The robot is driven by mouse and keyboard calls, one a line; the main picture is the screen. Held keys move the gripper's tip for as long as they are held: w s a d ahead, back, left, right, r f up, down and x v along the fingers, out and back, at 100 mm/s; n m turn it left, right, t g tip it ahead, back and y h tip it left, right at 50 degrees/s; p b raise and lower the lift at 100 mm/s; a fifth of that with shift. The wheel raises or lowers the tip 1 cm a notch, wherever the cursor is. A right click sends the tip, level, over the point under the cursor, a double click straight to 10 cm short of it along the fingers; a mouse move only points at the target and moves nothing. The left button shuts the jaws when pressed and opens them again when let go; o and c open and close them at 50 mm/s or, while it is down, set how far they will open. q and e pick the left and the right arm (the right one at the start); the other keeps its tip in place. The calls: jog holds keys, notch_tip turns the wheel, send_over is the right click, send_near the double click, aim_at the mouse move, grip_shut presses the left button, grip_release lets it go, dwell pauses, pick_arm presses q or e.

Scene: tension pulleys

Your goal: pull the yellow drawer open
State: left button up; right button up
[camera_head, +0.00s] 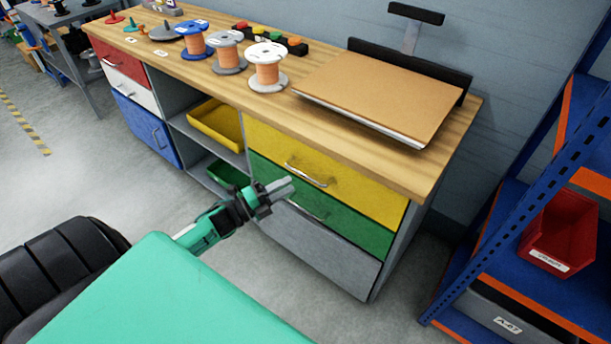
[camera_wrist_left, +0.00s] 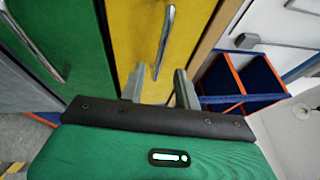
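The yellow drawer (camera_head: 360,190) is the top drawer at the right of the workbench, and its front looks flush with the cabinet. Its silver bar handle (camera_head: 308,175) is on the front, and it also shows in the left wrist view (camera_wrist_left: 164,40). My left gripper (camera_head: 284,188) is open, in front of the drawers, just left of and below the handle. In the left wrist view, its two fingers (camera_wrist_left: 160,88) are apart, with the handle lined up in the gap between them and nothing gripped. My right gripper is in neither view.
A green drawer (camera_head: 340,217) with its own handle and a grey drawer (camera_head: 320,248) sit below. A yellow bin (camera_head: 217,125) stands in the open shelf to the left. Spools (camera_head: 267,68) and a brown board (camera_head: 380,95) lie on the bench top. A blue rack (camera_head: 510,200) stands at right.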

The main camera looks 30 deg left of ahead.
aim_at(305, 176)
pick_arm(q)
jog(key=x, duration=0.7)
grip_shut()
